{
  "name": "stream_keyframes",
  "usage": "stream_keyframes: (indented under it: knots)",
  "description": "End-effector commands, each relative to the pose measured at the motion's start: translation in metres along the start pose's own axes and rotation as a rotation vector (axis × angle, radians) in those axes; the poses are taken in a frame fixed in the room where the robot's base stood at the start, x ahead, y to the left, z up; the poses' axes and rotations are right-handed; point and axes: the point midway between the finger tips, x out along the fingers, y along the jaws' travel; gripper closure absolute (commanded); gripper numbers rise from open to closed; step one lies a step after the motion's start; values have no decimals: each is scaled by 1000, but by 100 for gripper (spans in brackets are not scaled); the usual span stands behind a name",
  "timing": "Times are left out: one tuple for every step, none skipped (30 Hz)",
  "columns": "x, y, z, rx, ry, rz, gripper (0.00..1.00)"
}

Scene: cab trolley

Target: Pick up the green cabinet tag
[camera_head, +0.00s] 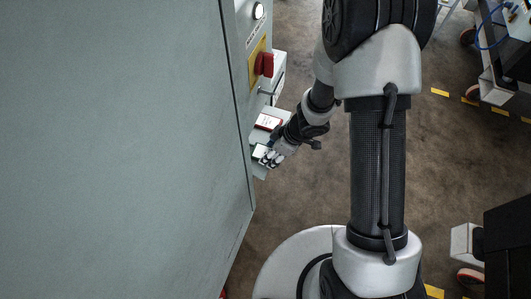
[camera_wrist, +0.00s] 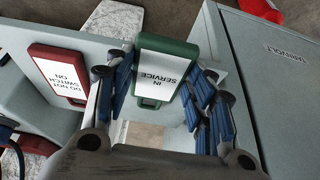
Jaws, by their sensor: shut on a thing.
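The green cabinet tag (camera_wrist: 166,48) is a green-framed plate with a white face reading "IN SERVICE", upside down in the wrist view. My gripper (camera_wrist: 160,92) has its blue-padded fingers on both sides of the tag, shut on it. In the head view, my gripper (camera_head: 272,158) is at the small shelf on the cabinet's side, and its fingers largely hide the tag there. I cannot tell whether the tag still touches the shelf.
A red tag (camera_wrist: 58,72) reading "DO NOT SWITCH ON" is beside it, also in the head view (camera_head: 268,122). The grey cabinet (camera_head: 120,150) fills the left, with a red switch handle (camera_head: 264,64) above the shelf. Open floor (camera_head: 300,195) lies right of the cabinet.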

Motion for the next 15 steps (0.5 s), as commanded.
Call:
stream_keyframes:
  knots:
    - [0, 0, 0, 0, 0, 0, 74]
    - [0, 0, 0, 0, 0, 0, 78]
    - [0, 0, 0, 0, 0, 0, 78]
    - [0, 0, 0, 0, 0, 0, 78]
    - [0, 0, 0, 0, 0, 0, 78]
    - [0, 0, 0, 0, 0, 0, 78]
    - [0, 0, 0, 0, 0, 0, 78]
    - [-1, 0, 0, 0, 0, 0, 78]
    - [-1, 1, -1, 0, 0, 0, 78]
    - [-2, 1, -1, 0, 0, 0, 78]
    - [-3, 1, -1, 0, 0, 0, 78]
    - [-5, 2, -2, 0, 0, 0, 78]
    - [-6, 3, -3, 0, 1, 0, 78]
    - [-8, 4, -4, 0, 1, 0, 78]
    - [-10, 5, -5, 0, 1, 0, 78]
